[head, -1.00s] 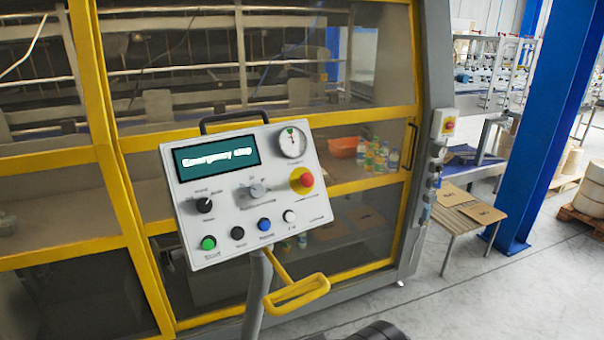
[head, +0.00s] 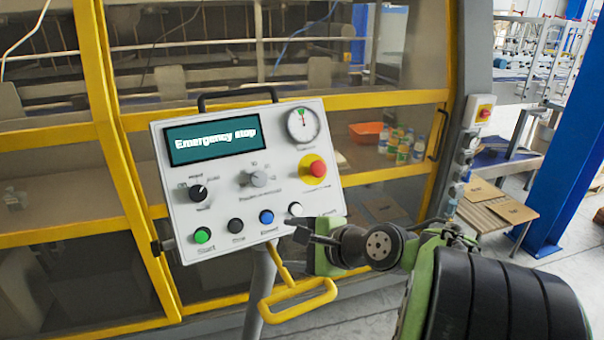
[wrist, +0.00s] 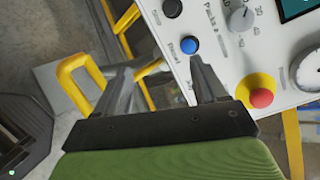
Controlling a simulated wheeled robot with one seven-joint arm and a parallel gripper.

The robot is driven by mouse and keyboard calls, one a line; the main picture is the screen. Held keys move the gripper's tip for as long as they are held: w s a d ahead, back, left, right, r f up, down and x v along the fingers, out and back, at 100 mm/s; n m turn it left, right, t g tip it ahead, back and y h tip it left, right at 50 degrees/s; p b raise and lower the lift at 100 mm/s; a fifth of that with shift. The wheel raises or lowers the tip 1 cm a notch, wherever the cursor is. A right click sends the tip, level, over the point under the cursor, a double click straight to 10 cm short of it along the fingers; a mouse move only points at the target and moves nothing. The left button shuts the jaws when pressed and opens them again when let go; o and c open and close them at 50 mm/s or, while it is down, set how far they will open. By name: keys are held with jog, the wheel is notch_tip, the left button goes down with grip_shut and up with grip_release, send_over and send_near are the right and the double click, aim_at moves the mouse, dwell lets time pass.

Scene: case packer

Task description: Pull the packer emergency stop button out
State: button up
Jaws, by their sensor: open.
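The emergency stop button (head: 317,168) is a red mushroom head on a yellow round base, at the right of the white control panel (head: 215,215). The panel's screen (head: 213,139) reads "Emergency stop". In the wrist view the red button (wrist: 261,98) is to the right of my gripper's fingers. My gripper (head: 306,232) is at the panel's lower right corner, below the button and apart from it. In the wrist view my gripper (wrist: 160,82) has its two fingers spread with nothing between them. The blue button (wrist: 189,46) shows just beyond the fingertips.
A yellow handle (head: 298,304) sticks out below the panel; it also shows in the wrist view (wrist: 75,85). A gauge (head: 302,125) and a selector knob (head: 259,178) are above and left of the button. The yellow-framed machine guard (head: 390,98) stands behind.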

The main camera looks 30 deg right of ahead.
jog(key=d+r+m+t+h, duration=0.2)
jog(key=d+m+t, duration=0.2)
jog(key=d+m, duration=0.55)
jog(key=m+t+h, duration=0.1)
jog(key=m+t, duration=0.1)
jog(key=m, duration=0.2)
send_near(320, 168)
jog(key=shift+n, duration=0.35)
jog(key=w, duration=0.2)
jog(key=w+p, duration=0.1)
jog(key=w, duration=0.2)
jog(key=w+p, duration=0.1)
jog(key=w, duration=0.2)
jog(key=shift+w+a+f, duration=0.15)
jog(key=shift+w+f, duration=0.05)
jog(key=shift+f, duration=0.2)
jog(key=c, duration=1.2)
jog(key=shift+s+r+p, duration=0.35)
jog(key=shift+s+p, duration=0.15)
jog(key=shift+p, duration=0.15)
jog(key=shift+f, duration=0.1)
jog(key=o, duration=1.2)
jog(key=shift+s, duration=0.1)
